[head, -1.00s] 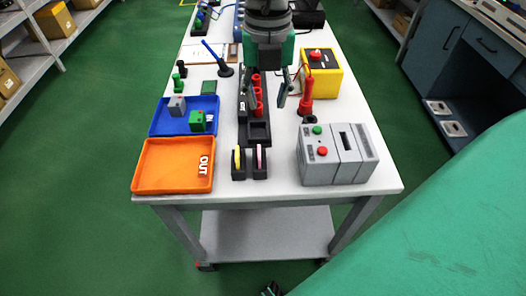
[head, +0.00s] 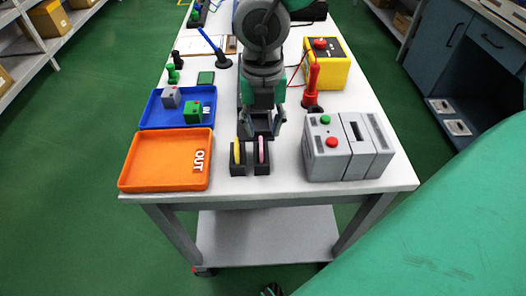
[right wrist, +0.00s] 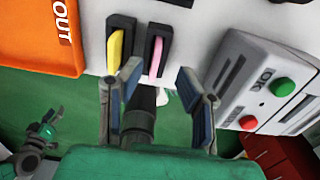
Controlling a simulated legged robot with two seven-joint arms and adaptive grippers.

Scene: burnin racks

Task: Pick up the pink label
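The pink label (head: 261,150) stands upright in the right slot of a pair of small black holders (head: 262,169) near the table's front edge. In the right wrist view the pink label (right wrist: 156,56) lies beyond and between my fingertips. My right gripper (head: 263,126) is open and empty, just behind and above the label in the head view; its two spread fingers also show in the right wrist view (right wrist: 158,76).
A yellow label (head: 237,152) stands in the left holder, close beside. A grey box with red and green buttons (head: 328,160) is to the right. An orange OUT tray (head: 160,172) and a blue tray (head: 150,115) are to the left. A red-handled tool (head: 313,80) stands behind the grey box.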

